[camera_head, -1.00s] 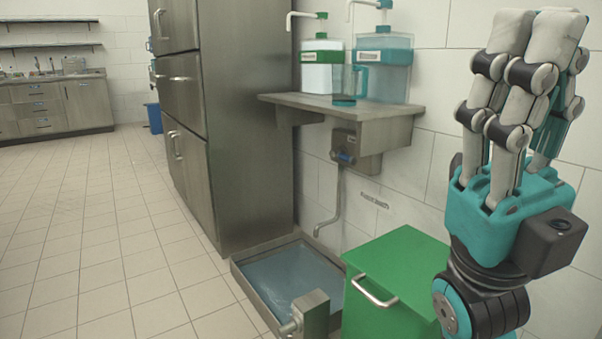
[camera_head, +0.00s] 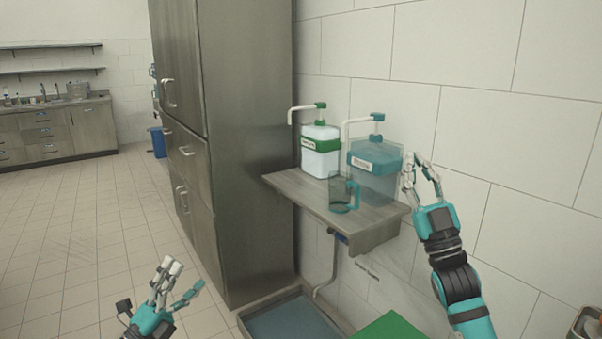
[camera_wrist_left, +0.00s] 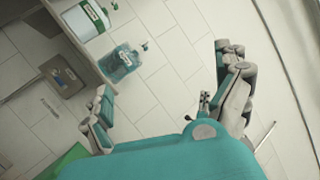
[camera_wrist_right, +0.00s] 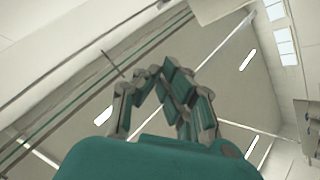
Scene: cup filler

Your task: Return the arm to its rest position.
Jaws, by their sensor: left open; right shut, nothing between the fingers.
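My left gripper (camera_head: 168,288) is at the lower left of the head view, over the floor, with its fingers spread and empty. In the left wrist view my left gripper (camera_wrist_left: 165,80) also shows its fingers wide apart. My right gripper (camera_head: 420,172) is at the right of the head view, fingers pointing up, just right of the blue dispenser in the picture. In the right wrist view my right gripper (camera_wrist_right: 155,75) has its fingers drawn together with nothing visible in them.
A wall shelf (camera_head: 292,187) bears a clear mug with a teal handle (camera_head: 340,195), a green-and-white pump dispenser (camera_head: 320,150) and a blue one (camera_head: 375,170). A tall steel cabinet (camera_head: 245,150) stands left of it. A green box (camera_head: 395,328) is below. Floor at left is clear.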

